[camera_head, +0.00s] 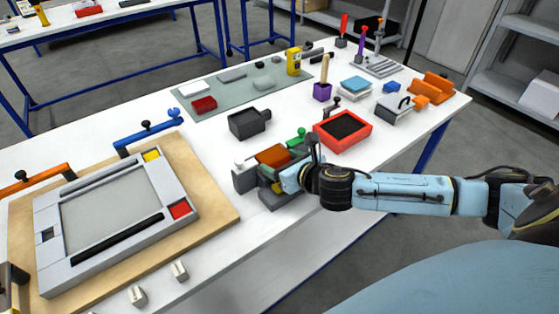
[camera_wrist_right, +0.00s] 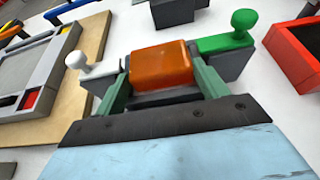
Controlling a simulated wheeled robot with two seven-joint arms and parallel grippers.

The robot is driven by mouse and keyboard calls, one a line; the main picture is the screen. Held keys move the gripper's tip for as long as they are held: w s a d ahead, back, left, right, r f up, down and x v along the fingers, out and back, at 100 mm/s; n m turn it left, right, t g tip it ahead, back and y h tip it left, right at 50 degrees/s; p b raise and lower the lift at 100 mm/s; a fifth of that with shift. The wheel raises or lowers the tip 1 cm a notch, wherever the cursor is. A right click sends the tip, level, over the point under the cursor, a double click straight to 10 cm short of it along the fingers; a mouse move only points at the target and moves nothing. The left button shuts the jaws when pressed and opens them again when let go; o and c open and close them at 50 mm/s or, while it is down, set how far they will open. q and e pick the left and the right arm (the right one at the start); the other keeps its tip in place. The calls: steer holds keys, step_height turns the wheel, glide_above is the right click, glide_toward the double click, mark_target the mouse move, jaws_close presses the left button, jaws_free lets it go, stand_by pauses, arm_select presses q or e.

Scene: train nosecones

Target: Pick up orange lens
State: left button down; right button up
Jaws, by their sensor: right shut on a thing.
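The orange lens (camera_head: 273,155) is a rounded orange block at a grey fixture (camera_head: 243,181) near the table's front edge. In the right wrist view the orange lens (camera_wrist_right: 161,64) lies between the two green fingers of my right gripper (camera_wrist_right: 160,82), which is shut on it. The right gripper (camera_head: 277,173) reaches in from the right in the head view. I cannot tell whether the lens is clear of the fixture. A white-knobbed part (camera_wrist_right: 80,64) stands to its left and a green-knobbed part (camera_wrist_right: 230,38) to its right.
A grey framed panel (camera_head: 112,212) on a wooden board lies left, with orange and blue clamps. A red tray (camera_head: 343,130) stands right of the fixture, a dark box (camera_head: 247,123) behind it. Two small beige blocks (camera_head: 180,270) lie at the front edge.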

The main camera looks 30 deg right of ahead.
mark_target(282, 150)
steer(key=shift+w+r, duration=0.15)
steer(key=shift+r, duration=0.5)
step_height(282, 150, up, 3)
steer(key=shift+f+p, duration=0.1)
steer(key=shift+p, duration=0.45)
steer(key=s+d, duration=0.1)
steer(key=s, duration=1.7)
steer(key=shift+d+f+b, duration=0.2)
steer(key=shift+f+b, duration=0.15)
steer(key=shift+b, duration=0.1)
steer(key=shift+s, duration=0.1)
